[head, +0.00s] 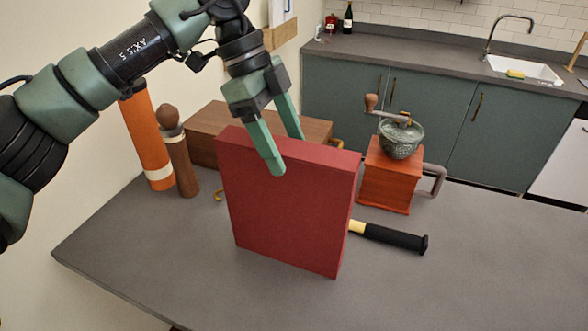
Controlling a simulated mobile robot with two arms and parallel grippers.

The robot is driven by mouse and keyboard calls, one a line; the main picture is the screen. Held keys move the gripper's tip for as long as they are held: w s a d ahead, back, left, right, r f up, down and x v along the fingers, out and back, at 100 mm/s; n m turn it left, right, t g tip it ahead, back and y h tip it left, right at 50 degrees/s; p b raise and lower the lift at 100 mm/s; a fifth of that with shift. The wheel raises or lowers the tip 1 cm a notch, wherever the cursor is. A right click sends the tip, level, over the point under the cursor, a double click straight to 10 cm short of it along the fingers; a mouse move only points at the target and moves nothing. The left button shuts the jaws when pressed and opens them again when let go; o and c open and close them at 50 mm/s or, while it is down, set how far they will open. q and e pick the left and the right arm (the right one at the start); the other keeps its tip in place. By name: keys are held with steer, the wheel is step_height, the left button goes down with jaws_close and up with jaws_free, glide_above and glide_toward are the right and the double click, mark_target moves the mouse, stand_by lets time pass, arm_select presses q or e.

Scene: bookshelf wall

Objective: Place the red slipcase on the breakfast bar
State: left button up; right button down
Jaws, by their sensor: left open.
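The red slipcase (290,208) stands upright on the grey breakfast bar (430,280), its broad face towards me. My left gripper (290,155) is over its top edge, pointing down, with its green fingers apart. One finger is in front of the broad face and the other is at or behind the top edge. I cannot tell whether either finger touches it. My right gripper is not in view.
Behind the slipcase are a wooden box (215,120), a pepper mill (177,155) and an orange cylinder (147,135). A coffee grinder (388,175) and a black-handled tool (395,237) are to its right. The bar's front right is clear.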

arm_select(q)
steer(key=v, duration=0.6)
steer(key=shift+a+r+b, duration=0.1)
steer(key=shift+r+b, duration=0.05)
steer(key=shift+b, duration=0.2)
